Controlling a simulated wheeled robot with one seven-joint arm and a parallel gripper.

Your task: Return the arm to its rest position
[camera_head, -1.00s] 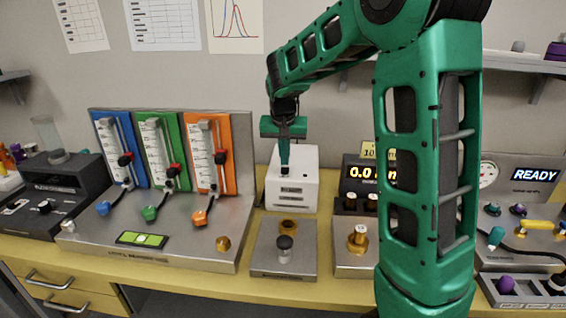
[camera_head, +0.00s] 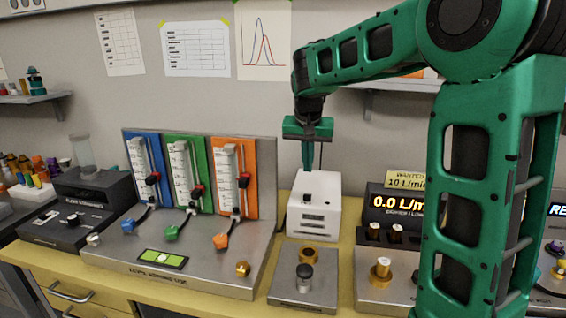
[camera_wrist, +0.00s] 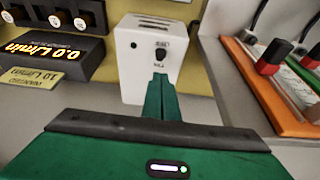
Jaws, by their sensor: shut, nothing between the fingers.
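My green arm stands at the right of the head view and reaches left over the bench. My gripper (camera_head: 308,166) points down with its fingers together and nothing between them. It is just above and behind the top of a white box (camera_head: 315,207) with a dark knob. In the wrist view my gripper (camera_wrist: 160,78) shows as narrow closed green fingers, in front of the white box (camera_wrist: 147,60). I cannot tell exactly how far the tips are from the box.
A panel with blue, green and orange gauges (camera_head: 237,178) stands left of the gripper. A flow display reading 0.0 L/min (camera_head: 393,203) is to the right. A grey block with a dark knob (camera_head: 303,279) sits in front. The space above the bench is open.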

